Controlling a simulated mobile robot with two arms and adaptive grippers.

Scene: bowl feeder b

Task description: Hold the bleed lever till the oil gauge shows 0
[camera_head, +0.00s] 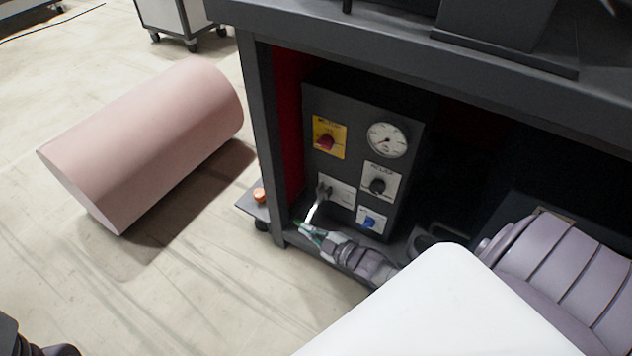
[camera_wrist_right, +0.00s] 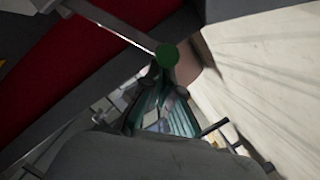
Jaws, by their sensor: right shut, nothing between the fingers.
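The bleed lever (camera_head: 316,206) is a silver bar on the dark control box, slanting down and left from its pivot. In the right wrist view its bar ends in a green knob (camera_wrist_right: 167,55). My right gripper (camera_head: 304,231) is at the lever's lower end, shut with nothing between its fingers. In the right wrist view its fingertips (camera_wrist_right: 160,82) are right by the knob; I cannot tell whether they touch. The round white oil gauge (camera_head: 387,139) is at the box's upper right. Its thin needle seems to point lower left; the numbers are too small to read. My left gripper does not show clearly.
The box holds a red switch on a yellow plate (camera_head: 326,138), a black knob (camera_head: 378,185) and a blue knob (camera_head: 370,221). The dark bench frame (camera_head: 262,130) surrounds it. A pink cylinder (camera_head: 145,140) lies on the open floor at left.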

